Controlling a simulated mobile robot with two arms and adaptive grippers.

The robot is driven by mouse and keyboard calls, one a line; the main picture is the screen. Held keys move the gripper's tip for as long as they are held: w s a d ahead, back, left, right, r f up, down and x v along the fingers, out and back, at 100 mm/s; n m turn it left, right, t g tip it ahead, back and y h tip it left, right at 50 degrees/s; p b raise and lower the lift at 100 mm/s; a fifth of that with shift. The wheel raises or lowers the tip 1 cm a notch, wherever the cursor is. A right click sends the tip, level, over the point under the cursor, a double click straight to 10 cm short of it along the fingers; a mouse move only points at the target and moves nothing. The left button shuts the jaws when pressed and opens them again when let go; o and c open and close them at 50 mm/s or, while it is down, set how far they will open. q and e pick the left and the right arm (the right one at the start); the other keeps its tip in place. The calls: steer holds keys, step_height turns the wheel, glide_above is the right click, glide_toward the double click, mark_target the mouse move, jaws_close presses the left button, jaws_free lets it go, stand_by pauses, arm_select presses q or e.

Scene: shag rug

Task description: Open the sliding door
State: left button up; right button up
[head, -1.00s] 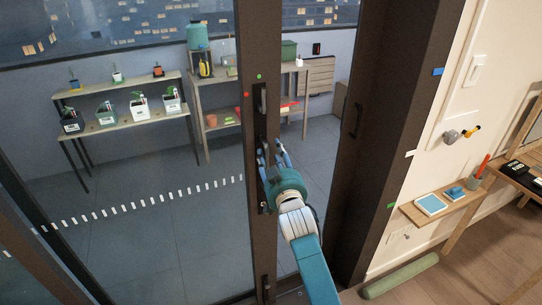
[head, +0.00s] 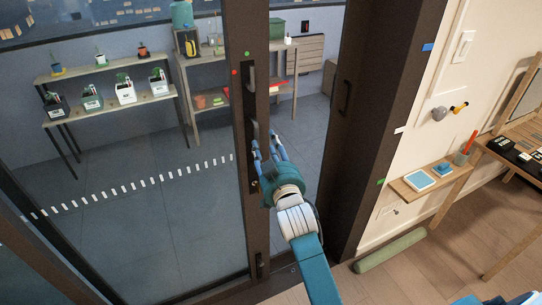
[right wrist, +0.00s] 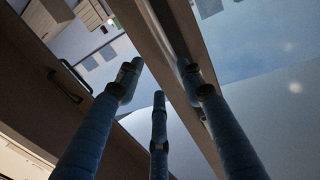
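The sliding door is a large glass panel in a dark frame. Its upright stile (head: 234,110) stands at the middle of the head view, with a dark pull handle (head: 251,77) on it and a second, lower handle (head: 254,128). My right gripper (head: 267,147), teal with blue fingers, is at the stile just below and beside the lower handle. Its fingers are spread in the right wrist view (right wrist: 158,80), with nothing seen between them. I cannot tell whether a finger touches the handle. My left gripper is not in view.
A dark post with another handle (head: 345,97) stands right of the stile. Behind the glass are plant shelves (head: 110,108). To the right are a wall shelf (head: 425,182), a green roll (head: 390,250) on the floor and a wooden table (head: 515,165).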

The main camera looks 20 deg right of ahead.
steer(key=s+a, duration=0.1)
steer(key=s, duration=0.6)
steer(key=shift+r, duration=0.2)
steer(key=shift+c, duration=0.2)
